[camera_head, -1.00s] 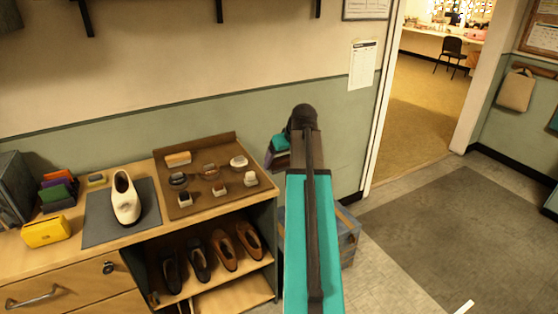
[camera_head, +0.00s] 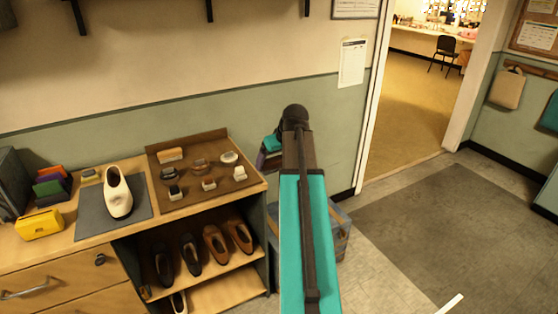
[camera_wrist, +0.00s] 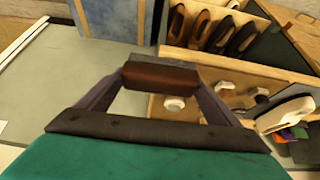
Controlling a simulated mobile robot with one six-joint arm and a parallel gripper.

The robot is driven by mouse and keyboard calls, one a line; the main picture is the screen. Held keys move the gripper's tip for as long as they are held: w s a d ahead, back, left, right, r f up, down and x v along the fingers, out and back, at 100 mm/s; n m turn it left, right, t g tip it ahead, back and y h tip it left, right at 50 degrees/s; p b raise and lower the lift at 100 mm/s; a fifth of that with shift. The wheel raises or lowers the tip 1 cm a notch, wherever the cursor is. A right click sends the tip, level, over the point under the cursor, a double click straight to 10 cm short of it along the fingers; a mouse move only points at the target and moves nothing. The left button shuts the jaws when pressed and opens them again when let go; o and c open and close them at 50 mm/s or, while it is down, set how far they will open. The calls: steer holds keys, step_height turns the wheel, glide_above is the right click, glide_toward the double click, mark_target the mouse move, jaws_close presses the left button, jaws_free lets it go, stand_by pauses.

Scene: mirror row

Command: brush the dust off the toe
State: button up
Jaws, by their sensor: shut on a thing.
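A cream shoe (camera_head: 118,195) stands on a dark grey mat (camera_head: 91,222) on the wooden counter, its toe toward the front edge. Dust on the toe is too small to make out. The shoe also shows at the right edge of the wrist view (camera_wrist: 287,114). My gripper (camera_wrist: 160,80) is shut on a brown block with a dark strip along its far side, seemingly a brush (camera_wrist: 160,77). It holds the block in the air, away from the shoe, which lies beyond to the right in the wrist view. In the head view my arm mostly hides the gripper.
A brown tray (camera_head: 215,148) with several small brushes and pots lies right of the mat. A yellow box (camera_head: 39,224) and coloured cards (camera_head: 52,184) are on the left. Shoes (camera_head: 215,244) fill the shelf below. A blue crate (camera_head: 340,232) stands on the floor beside the counter.

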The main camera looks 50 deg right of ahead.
steer(key=w+a+f+n, duration=0.1)
steer(key=w+a+f, duration=0.3)
steer(key=a, duration=1.1)
steer(key=w+a+f+n+y, duration=0.1)
steer(key=w+a+f, duration=0.3)
steer(key=a, duration=1.2)
steer(key=w+a+f+n, duration=0.1)
steer(key=w+a+f, duration=0.3)
steer(key=a, duration=1.2)
steer(key=shift+w+f+y, duration=0.3)
steer(key=shift+f, duration=0.3)
steer(key=shift+s+a, duration=0.1)
